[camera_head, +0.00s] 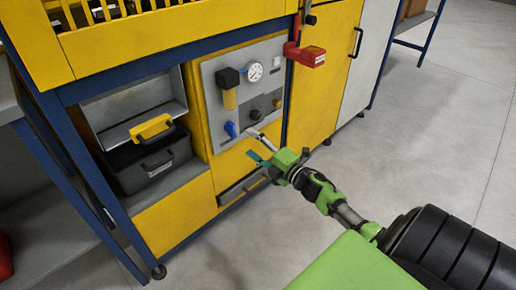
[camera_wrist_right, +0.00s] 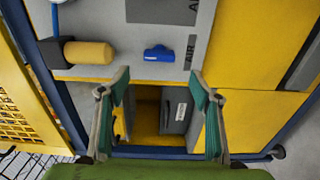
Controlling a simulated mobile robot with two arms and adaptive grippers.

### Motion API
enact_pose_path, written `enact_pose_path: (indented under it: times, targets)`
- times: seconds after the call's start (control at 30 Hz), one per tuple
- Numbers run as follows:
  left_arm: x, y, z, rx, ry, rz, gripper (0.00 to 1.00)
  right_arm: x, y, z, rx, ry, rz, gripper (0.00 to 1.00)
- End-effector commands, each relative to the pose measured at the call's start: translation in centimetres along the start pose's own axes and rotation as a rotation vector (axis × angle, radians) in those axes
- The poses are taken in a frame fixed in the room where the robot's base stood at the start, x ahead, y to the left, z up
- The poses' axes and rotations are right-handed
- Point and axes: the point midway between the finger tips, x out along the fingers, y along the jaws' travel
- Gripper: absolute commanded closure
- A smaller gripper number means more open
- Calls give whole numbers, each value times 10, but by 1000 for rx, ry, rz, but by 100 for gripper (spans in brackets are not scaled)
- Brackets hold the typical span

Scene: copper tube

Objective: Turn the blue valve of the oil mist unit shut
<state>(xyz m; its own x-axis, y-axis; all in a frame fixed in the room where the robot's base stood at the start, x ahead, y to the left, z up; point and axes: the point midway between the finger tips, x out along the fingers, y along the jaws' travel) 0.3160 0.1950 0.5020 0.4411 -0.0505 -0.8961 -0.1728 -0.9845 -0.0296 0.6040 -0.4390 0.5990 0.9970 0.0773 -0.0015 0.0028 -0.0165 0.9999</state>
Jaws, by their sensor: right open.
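The blue valve (camera_head: 230,129) is a small blue handle low on the grey panel (camera_head: 212,76) of the oil mist unit. My right gripper (camera_head: 252,147) is open and empty, just right of and below the valve in the head view. In the right wrist view the valve (camera_wrist_right: 158,54) lies across the picture, ahead of my right gripper (camera_wrist_right: 159,76) and centred in the gap between its fingertips. The fingers appear apart from the valve. My left gripper is not in view.
Above the valve are a filter bowl (camera_head: 229,98) and a gauge (camera_head: 253,72); dark knobs (camera_head: 255,114) sit to its right. A red part (camera_head: 305,54) juts out at upper right. A dark case (camera_head: 150,163) stands in the left compartment.

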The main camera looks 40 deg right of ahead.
Motion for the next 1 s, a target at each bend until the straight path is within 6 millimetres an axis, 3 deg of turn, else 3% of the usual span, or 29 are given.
enact_pose_path:
  times: [0.23,0.87,1.0]
  targets:
    - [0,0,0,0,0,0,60,-22,0,0,0,-1,0,42]
    - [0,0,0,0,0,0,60,-24,0,0,4,-2,0,42]
    - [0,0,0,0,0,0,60,-27,-6,-9,79,-49,-18,42]
